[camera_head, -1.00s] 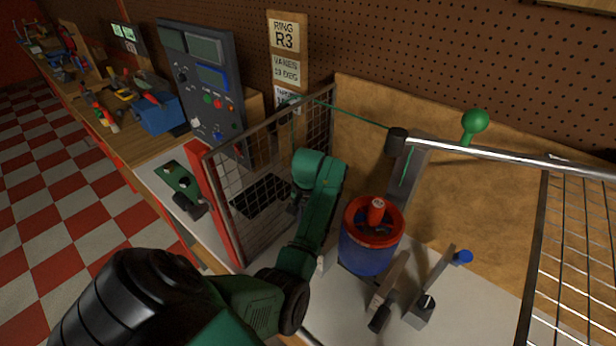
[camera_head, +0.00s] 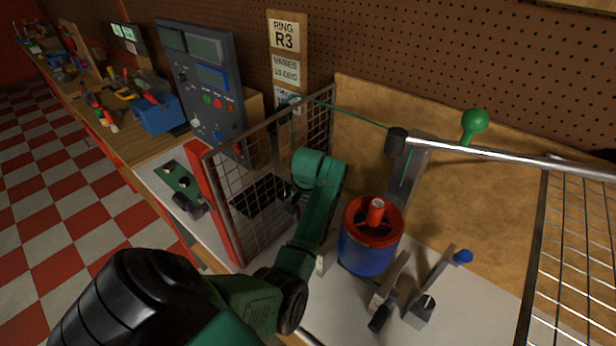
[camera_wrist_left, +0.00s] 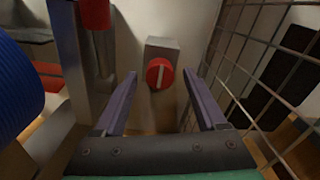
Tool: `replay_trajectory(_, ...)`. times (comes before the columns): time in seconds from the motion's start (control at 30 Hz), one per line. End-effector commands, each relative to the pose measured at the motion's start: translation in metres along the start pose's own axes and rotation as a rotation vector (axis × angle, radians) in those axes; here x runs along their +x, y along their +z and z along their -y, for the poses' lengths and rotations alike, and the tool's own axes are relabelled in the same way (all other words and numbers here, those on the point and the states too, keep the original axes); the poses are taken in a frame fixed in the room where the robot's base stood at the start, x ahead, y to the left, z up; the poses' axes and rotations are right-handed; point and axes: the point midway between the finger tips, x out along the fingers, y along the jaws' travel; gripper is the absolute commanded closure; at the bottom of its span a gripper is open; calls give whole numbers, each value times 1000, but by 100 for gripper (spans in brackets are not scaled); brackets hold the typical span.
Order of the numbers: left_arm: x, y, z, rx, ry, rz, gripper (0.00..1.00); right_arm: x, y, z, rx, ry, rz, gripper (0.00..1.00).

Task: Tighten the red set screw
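The red set screw (camera_wrist_left: 160,73) is a round red head with a pale slot, on the face of a grey block (camera_wrist_left: 161,47) in the left wrist view. My left gripper (camera_wrist_left: 160,78) is open, its two purple-grey fingers apart on either side of the screw head. I cannot tell whether the fingers touch it or are still short of it. In the head view the screw is hidden. My left gripper (camera_head: 290,198) is mostly hidden behind my green wrist, left of the blue duct with its red rotor (camera_head: 370,222). My right gripper is not in view.
A wire mesh panel (camera_head: 272,178) stands close beside my left gripper. A blue-handled lever (camera_head: 437,280) and a black-handled lever (camera_head: 388,295) stand right of the duct. A control panel (camera_head: 208,90) is behind. The blue duct (camera_wrist_left: 15,85) is left in the wrist view.

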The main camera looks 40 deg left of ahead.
Motion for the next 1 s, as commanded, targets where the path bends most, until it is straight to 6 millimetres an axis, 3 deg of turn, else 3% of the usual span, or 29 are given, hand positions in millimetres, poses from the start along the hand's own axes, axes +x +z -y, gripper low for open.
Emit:
replay_trajectory(0.13, -3, 0, 0, 0, 0, -1, 26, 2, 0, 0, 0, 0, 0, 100)
replay_trajectory(0.27, -21, -1, 0, -1, 0, -5, 26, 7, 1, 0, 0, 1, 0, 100)
replay_trajectory(0.4, -66, -1, -3, -2, 9, -5, 26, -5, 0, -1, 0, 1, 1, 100)
replay_trajectory(0.57, -92, -1, -5, 3, 14, -3, 26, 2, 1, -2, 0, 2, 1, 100)
replay_trajectory(0.7, -126, -2, -2, 1, 8, -5, 26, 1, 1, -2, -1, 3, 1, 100)
replay_trajectory(0.83, -141, -1, -1, 0, 4, -2, 26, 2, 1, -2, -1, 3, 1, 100)
replay_trajectory(1.0, -146, 0, 0, 2, 1, 1, 26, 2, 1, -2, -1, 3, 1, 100)
